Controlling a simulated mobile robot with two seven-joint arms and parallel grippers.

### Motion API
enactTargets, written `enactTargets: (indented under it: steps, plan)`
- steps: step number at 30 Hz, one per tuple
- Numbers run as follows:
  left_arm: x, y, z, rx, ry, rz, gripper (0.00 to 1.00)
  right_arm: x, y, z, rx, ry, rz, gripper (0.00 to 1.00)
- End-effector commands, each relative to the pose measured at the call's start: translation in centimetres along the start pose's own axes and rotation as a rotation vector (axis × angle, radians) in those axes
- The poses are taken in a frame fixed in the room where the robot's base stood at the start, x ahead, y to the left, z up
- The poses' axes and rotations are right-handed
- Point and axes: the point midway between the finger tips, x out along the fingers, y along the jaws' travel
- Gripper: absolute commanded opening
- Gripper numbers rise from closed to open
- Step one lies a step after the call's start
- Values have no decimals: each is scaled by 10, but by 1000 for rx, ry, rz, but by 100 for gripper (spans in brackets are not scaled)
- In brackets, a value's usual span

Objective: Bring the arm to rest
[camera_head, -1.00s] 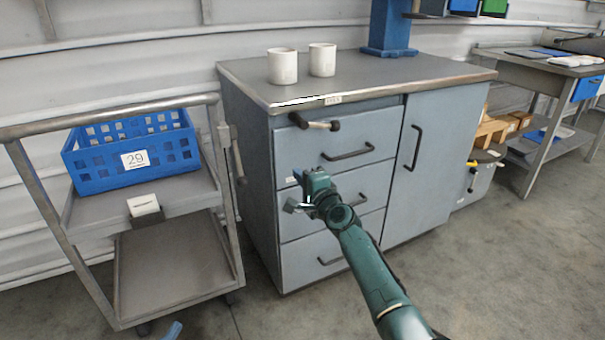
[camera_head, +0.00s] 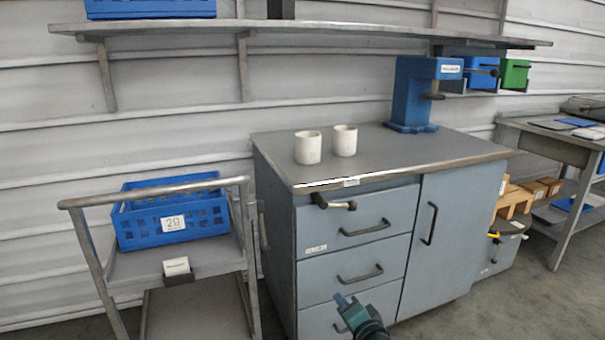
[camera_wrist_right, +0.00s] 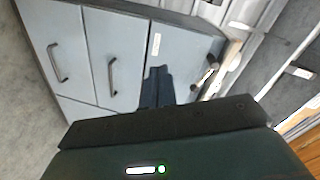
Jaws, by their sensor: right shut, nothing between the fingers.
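My right gripper (camera_head: 346,301) is low in the head view, in front of the lower drawers of the grey-blue cabinet (camera_head: 465,215). Its fingers are together and hold nothing. In the right wrist view, the shut fingers (camera_wrist_right: 157,88) show dark against the drawer fronts (camera_wrist_right: 133,40). I cannot tell the exact gap between the fingers and the cabinet. Only the front end of my right arm shows at the bottom edge. My left gripper is not in view.
Two white cups (camera_head: 308,148) and a blue press (camera_head: 412,95) stand on the cabinet top. A metal cart (camera_head: 115,268) with a blue crate (camera_head: 200,215) stands at left. A shelf (camera_head: 330,33) runs above. Drawer handles (camera_head: 365,228) and a crank handle (camera_head: 335,204) stick out.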

Motion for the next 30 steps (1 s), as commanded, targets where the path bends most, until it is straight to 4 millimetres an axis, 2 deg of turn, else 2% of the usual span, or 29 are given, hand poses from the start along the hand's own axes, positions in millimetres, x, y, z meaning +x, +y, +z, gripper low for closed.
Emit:
enactTargets:
  steps: [1, 5, 8, 12, 15, 18, 21, 24, 30]
  plan:
    - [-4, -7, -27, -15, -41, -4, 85, -32, -13, -1, -89, -20, 39, 0]
    - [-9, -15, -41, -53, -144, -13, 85, -99, -13, 12, -323, -77, 119, 0]
    - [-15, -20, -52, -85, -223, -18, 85, -154, -22, 20, -501, -132, 170, 0]
    - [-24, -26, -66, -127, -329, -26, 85, -230, -46, 27, -737, -220, 225, 0]
    - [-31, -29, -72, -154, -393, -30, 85, -275, -65, 30, -874, -277, 250, 0]
    - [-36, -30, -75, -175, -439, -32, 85, -307, -80, 31, -974, -319, 263, 0]
    - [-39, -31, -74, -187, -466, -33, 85, -324, -88, 32, -1033, -346, 269, 0]
    - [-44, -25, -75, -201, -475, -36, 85, -331, -90, 32, -1069, -357, 273, 0]
    - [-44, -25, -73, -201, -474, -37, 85, -331, -89, 33, -1074, -358, 274, 0]
